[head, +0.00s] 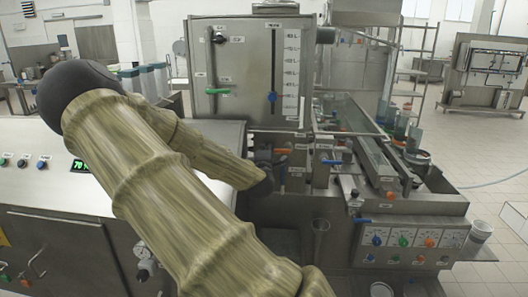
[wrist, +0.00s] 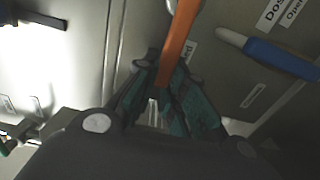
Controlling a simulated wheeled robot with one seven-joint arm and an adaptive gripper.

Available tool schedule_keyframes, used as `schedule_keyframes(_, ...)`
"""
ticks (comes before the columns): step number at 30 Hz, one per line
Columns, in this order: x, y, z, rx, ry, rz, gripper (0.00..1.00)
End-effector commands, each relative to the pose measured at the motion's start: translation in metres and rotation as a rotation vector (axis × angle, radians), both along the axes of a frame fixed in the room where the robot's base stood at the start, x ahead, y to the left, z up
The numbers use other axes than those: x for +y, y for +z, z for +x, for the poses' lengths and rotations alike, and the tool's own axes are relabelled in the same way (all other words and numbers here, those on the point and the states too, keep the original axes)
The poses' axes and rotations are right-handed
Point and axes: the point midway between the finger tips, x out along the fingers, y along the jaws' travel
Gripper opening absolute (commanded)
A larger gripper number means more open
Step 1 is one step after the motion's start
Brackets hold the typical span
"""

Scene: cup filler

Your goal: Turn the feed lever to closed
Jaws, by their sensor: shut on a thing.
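The orange lever (wrist: 180,35) runs down from the top of the wrist view into my gripper (wrist: 163,78). The green-padded fingers are shut on its lower part. A small label beside it is partly covered, with only "ed" readable. In the head view, an orange handle (head: 283,151) shows just right of the end of my arm, on the front of the steel machine. My fingers are mostly hidden there behind my arm. The lever's pivot and its exact angle cannot be made out.
A blue-handled lever (wrist: 280,58) with "Open" on its label sits close to the right of my gripper. A steel panel with a green handle (head: 218,91) and a blue slider (head: 272,97) stands above. A trough (head: 370,145) extends to the right.

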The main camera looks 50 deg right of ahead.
Motion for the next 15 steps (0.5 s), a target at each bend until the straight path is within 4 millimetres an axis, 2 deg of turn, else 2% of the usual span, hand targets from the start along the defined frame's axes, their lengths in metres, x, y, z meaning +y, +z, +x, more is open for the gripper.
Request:
schedule_keyframes(6,-0.0001,-0.0003,-0.0004,0.001,-0.001,0.000,0.00)
schedule_keyframes(7,0.0000,-0.0004,-0.0002,0.001,-0.001,0.000,0.14)
schedule_keyframes(10,0.0003,-0.0005,0.0001,0.001,-0.001,0.000,0.32)
schedule_keyframes(11,0.0004,-0.0005,0.0002,0.001,0.000,0.000,0.35)
schedule_keyframes(15,0.0010,-0.0005,0.0010,0.001,0.001,0.001,0.35)
